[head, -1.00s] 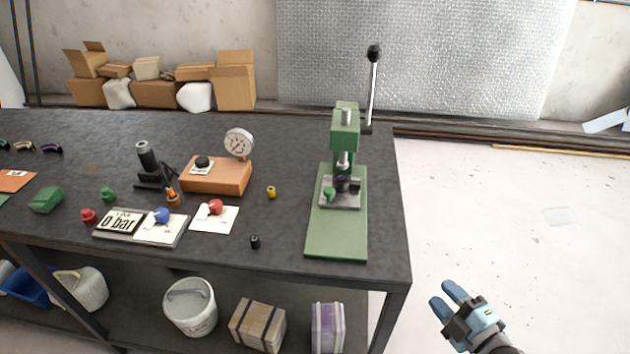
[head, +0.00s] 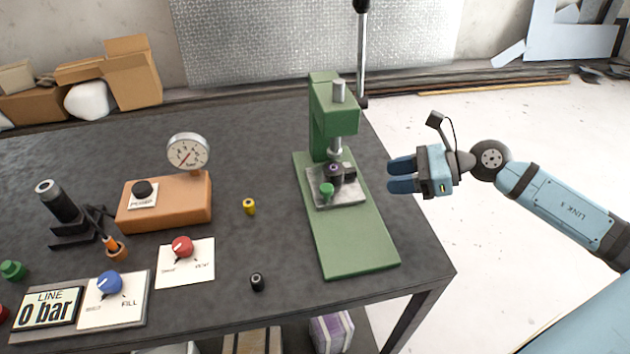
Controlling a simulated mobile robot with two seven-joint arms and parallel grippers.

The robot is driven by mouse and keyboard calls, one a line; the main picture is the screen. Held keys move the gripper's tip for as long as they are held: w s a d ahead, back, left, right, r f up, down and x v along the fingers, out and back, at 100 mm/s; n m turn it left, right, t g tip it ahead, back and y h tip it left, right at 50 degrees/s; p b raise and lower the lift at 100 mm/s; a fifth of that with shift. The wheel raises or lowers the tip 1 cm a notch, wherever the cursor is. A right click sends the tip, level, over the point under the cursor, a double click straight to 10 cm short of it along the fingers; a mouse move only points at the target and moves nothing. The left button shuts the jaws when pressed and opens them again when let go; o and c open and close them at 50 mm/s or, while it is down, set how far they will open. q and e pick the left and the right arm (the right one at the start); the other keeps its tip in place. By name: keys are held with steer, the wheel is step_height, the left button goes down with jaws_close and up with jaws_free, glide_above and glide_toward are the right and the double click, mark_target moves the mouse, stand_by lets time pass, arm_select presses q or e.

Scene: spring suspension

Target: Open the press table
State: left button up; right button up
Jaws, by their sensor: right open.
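The green press (head: 335,120) stands near the right end of the dark table, its ram above a small grey press table (head: 352,191) on the green base. A dark cylindrical part (head: 334,173) sits on the press table under the ram. A green knob (head: 326,190) is at the press table's front left. The press lever (head: 362,50) rises behind on the right, its top cut by the frame edge. My right gripper (head: 402,175) is open and empty, just right of the press table, its fingers pointing left. My left gripper is not in view.
An orange gauge unit (head: 180,203) stands left of the press. Valve panels with a red knob (head: 181,247) and a blue knob (head: 109,283) are at front left.

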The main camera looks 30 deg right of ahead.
mark_target(329, 188)
steer(key=p+x, duration=0.2)
steer(key=x, duration=1)
steer(key=shift+a+f, duration=0.1)
steer(key=shift+a, duration=0.1)
steer(key=shift+w+a+f, duration=0.25)
steer(key=shift+w+a, duration=0.05)
steer(key=shift+a, duration=0.1)
